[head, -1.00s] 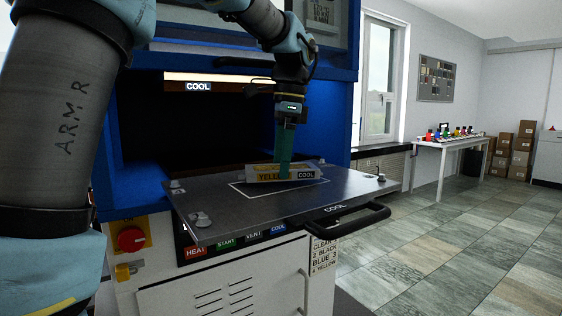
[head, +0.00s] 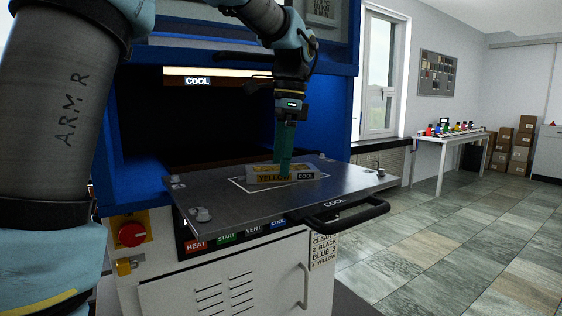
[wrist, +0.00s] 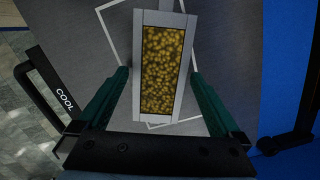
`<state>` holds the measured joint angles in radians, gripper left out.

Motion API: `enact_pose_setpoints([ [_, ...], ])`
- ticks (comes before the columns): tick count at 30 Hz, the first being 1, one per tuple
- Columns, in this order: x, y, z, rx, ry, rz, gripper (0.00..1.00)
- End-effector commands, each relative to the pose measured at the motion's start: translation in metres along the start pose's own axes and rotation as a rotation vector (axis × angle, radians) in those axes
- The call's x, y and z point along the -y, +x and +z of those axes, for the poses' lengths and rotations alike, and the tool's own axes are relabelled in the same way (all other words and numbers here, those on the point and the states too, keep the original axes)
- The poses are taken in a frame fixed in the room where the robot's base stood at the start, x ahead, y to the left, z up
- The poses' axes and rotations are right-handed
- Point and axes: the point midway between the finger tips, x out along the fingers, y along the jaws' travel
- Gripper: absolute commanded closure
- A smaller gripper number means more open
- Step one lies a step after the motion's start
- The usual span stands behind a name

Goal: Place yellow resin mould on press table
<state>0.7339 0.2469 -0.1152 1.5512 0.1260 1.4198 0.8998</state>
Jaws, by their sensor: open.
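The yellow resin mould (head: 268,173) is a grey rectangular block labelled YELLOW and COOL, sitting on the press table (head: 230,208) within its white outline. In the wrist view the mould (wrist: 162,70) shows yellow granules inside a grey frame, and it lies slightly turned against the outline. My gripper (head: 285,176) is at the mould with its green fingers pointing down. In the wrist view my gripper (wrist: 160,85) is open, with one finger on each side of the mould and gaps between. The near fingertip hides part of the mould in the head view.
The blue press housing (head: 140,140) rises behind the table, with a dark opening marked COOL. A black handle (head: 345,220) sticks out at the table's front. A red knob (head: 131,234) and labelled buttons are below. A white side table (head: 455,140) stands far right.

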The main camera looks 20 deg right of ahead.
Motion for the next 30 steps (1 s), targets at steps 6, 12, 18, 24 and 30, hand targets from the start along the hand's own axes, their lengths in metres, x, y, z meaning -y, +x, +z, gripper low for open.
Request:
enact_pose_setpoints([
  [6,0.001,-0.036,-0.001,-0.003,0.000,-0.003,0.00],
  [12,0.001,-0.062,-0.001,-0.002,0.000,-0.002,0.00],
  [18,0.000,-0.069,0.000,0.000,0.000,-0.001,0.00],
  [24,0.000,-0.068,0.000,0.000,0.001,0.000,0.00],
  [30,0.000,-0.068,0.000,0.000,0.001,0.000,0.00],
])
